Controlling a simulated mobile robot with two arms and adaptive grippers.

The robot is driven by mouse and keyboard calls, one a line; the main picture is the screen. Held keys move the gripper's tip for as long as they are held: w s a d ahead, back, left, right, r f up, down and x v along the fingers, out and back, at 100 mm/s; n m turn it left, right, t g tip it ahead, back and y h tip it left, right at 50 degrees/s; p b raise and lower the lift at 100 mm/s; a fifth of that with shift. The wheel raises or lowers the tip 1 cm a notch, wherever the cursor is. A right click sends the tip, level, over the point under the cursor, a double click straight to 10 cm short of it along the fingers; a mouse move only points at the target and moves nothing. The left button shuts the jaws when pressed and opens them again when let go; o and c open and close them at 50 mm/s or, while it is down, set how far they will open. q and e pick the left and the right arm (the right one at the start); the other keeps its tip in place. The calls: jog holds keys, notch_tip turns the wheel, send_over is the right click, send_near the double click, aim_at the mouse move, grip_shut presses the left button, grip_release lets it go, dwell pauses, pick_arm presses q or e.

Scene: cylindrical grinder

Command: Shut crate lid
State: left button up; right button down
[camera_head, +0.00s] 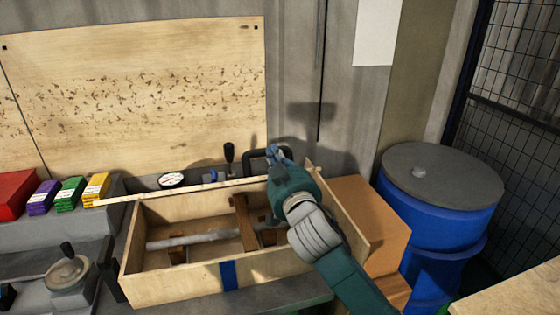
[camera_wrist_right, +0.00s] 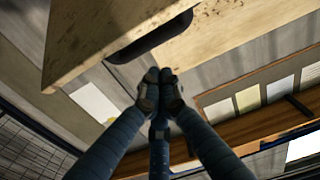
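A wooden crate (camera_head: 180,290) stands open on the bench, with a grey shaft (camera_head: 190,239) lying across wooden supports inside. A thin wooden strip (camera_head: 150,193) runs along its back edge and juts out past its left end. It looks like the lid seen edge-on. A dark handle (camera_head: 252,160) shows behind it. My right gripper (camera_head: 277,153) is at the crate's back right, by this handle. In the right wrist view its fingertips (camera_wrist_right: 160,76) are close together with nothing seen between them, just below a speckled wooden panel (camera_wrist_right: 110,30) with a dark handle (camera_wrist_right: 150,42). My left gripper is not in view.
A speckled plywood board (camera_head: 140,90) is on the wall behind. Coloured boxes (camera_head: 70,193) and a handwheel (camera_head: 67,273) are at left. A cardboard box (camera_head: 375,220) stands right of the crate, beside a blue drum (camera_head: 440,215) with a grey lid.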

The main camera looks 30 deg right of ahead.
notch_tip(320, 180, down, 2)
jog(key=shift+s+f+p, duration=0.1)
jog(key=shift+s+p, duration=0.05)
jog(key=shift+p, duration=0.15)
jog(key=shift+s+a+f, duration=0.2)
jog(key=shift+s+f, duration=0.3)
